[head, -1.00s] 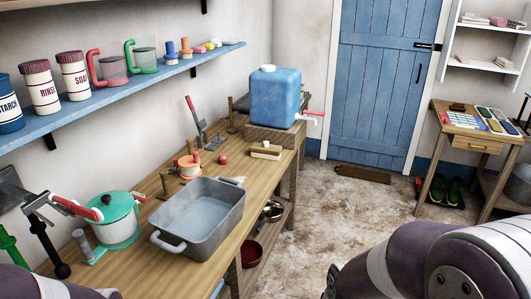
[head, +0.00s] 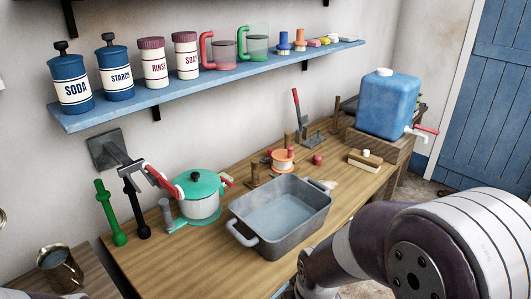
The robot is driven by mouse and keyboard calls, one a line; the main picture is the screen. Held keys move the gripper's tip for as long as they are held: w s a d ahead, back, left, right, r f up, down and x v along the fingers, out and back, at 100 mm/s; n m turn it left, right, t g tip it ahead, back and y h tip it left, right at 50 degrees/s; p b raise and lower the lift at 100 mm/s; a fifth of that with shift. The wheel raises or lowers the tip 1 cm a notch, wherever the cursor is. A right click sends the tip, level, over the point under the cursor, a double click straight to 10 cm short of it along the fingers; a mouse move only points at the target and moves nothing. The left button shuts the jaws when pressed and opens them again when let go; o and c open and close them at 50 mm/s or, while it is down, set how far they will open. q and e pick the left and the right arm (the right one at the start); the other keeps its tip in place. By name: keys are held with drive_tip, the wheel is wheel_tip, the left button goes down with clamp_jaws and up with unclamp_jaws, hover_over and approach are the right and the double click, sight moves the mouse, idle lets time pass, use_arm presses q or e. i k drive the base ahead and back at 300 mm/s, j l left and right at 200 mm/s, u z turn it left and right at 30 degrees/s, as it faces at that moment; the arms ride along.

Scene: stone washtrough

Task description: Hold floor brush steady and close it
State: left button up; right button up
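I cannot tell for sure which thing is the floor brush. A wooden block with a pale lower part and a white knob (head: 365,159) lies on the right end of the wooden bench (head: 190,262), in front of the blue water tank; it looks like a brush. Nothing holds it. My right arm crosses the lower right of the head view, and its gripper is out of the picture. My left gripper is not in view.
A grey metal basin (head: 245,222) with water stands mid-bench. A lidded green-and-white pot (head: 200,205) is left of it, and the blue tank (head: 388,100) stands at the back right. A blue wall shelf (head: 180,88) with jars hangs above. A metal mug (head: 60,268) is at lower left.

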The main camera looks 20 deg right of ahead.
sight(365, 160)
drive_tip(key=i+l+u, duration=0.2)
drive_tip(key=l, duration=0.35)
drive_tip(key=i+l+u, duration=0.2)
drive_tip(key=l, duration=0.4)
drive_tip(key=i+l+u, duration=0.2)
drive_tip(key=l, duration=0.4)
drive_tip(key=l+u, duration=0.2)
drive_tip(key=l, duration=0.4)
drive_tip(key=i+l+u, duration=0.25)
drive_tip(key=l, duration=1.9)
